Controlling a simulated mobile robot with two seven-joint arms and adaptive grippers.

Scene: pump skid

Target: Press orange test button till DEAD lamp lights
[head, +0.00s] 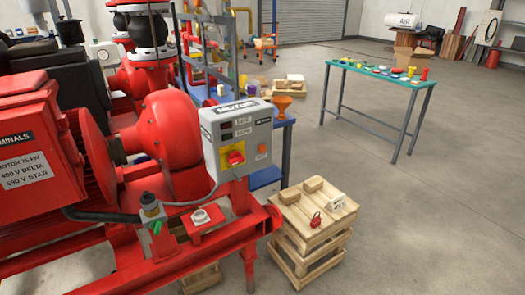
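The grey motor control box (207,128) stands on the red skid near the middle of the head view. Its small orange button (262,149) is on the right of the front face. Two small lamp windows, an upper lamp (227,124) and a lower lamp (227,136), sit at the upper left of that face. Both look dark, and their labels are too small to read surely. A red rotary handle (236,157) on a yellow plate is below them. Neither of my grippers shows, and nothing visible touches the button.
The red motor (30,135) and skid frame fill the left. A wooden crate (308,243) with a red padlock (316,219) and wooden blocks stands below right of the box. A green-topped table (350,66) is farther back. The floor at right is clear.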

